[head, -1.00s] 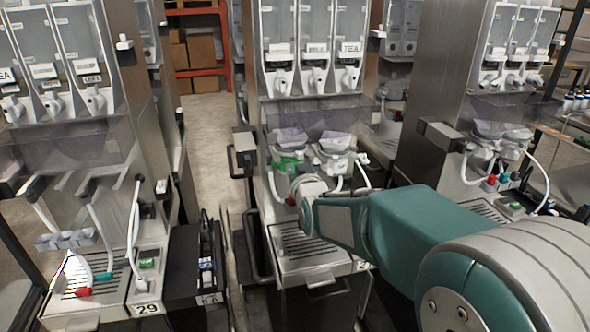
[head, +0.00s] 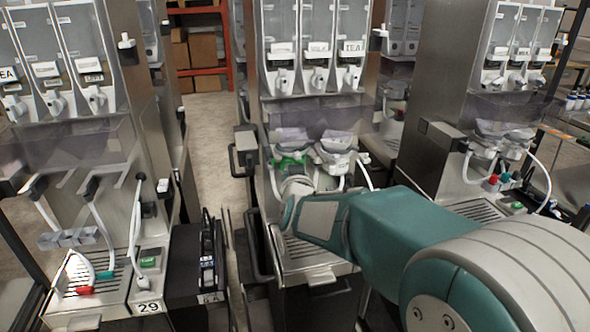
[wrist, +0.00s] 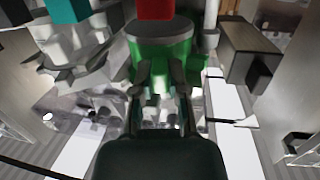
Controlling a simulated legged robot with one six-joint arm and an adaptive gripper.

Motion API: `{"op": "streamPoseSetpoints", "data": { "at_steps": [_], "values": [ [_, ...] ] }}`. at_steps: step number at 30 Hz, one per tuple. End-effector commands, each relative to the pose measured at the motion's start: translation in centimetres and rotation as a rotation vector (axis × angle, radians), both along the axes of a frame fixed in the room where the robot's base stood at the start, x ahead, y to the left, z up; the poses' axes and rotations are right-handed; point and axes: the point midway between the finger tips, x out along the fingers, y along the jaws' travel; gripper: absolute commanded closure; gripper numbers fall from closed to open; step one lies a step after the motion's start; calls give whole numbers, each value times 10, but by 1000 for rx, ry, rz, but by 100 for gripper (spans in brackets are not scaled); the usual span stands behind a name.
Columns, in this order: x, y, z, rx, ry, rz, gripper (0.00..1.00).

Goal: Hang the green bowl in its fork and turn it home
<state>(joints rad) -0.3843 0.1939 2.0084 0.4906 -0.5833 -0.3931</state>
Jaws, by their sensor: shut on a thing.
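The green bowl (wrist: 160,55) is straight ahead in the wrist view, with a grey rounded top. My gripper (wrist: 161,72) is shut on its near side, with a dark finger on each side of the grip. In the head view a strip of the green bowl (head: 291,160) shows at the left place of the middle dispenser, just beyond my wrist. My wrist hides the fingers there. The fork is not clearly visible, so I cannot tell how the bowl sits in it.
A white bowl unit (head: 335,152) is right beside the green one. A red part (wrist: 155,9) and a teal part (wrist: 65,9) hang above in the wrist view. A dark box (wrist: 250,50) juts out at right. The drip tray (head: 302,250) is below my wrist.

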Motion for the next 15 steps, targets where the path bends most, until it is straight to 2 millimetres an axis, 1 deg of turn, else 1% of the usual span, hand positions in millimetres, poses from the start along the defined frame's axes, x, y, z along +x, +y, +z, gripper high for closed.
{"op": "streamPoseSetpoints", "data": {
  "at_steps": [10,15],
  "values": [
    [0,1,1,1,-2,-15,100],
    [0,6,1,2,-2,-79,100]
  ]
}}
